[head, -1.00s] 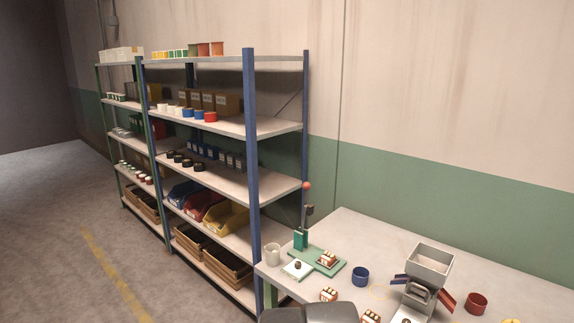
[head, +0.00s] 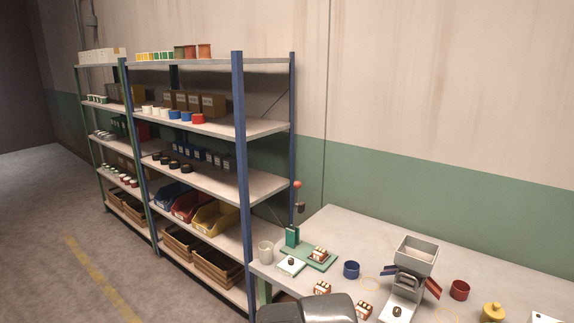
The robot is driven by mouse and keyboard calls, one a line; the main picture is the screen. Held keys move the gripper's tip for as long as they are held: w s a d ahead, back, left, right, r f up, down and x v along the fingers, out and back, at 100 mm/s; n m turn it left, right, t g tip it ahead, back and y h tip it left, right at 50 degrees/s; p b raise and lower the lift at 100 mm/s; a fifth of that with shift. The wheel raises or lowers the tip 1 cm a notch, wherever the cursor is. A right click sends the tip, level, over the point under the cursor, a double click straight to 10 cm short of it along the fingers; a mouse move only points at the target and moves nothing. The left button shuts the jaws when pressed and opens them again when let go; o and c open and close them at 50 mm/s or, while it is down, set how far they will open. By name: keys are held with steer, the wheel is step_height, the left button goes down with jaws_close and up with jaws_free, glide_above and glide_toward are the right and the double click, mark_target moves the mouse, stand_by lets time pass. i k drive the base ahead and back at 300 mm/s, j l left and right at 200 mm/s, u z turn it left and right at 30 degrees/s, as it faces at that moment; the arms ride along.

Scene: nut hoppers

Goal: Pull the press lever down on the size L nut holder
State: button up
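The press is a green stand (head: 292,237) on a green base plate (head: 323,263), at the back left of the table. Its lever ends in a red ball (head: 297,184) and stands up high, with a dark head (head: 300,208) below it. One small orange-and-white nut holder (head: 319,254) sits on the base plate. Two similar holders, a nearer one (head: 322,288) and another to its right (head: 364,309), stand on the table. I cannot read their size marks. My gripper is not in view; a dark grey part of mine covers the table's front edge.
A loaded shelf rack (head: 240,150) stands left.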

mark_target(297, 184)
steer(key=z, duration=0.3)
steer(key=i+j+u, duration=0.15)
steer(key=i, duration=1.05)
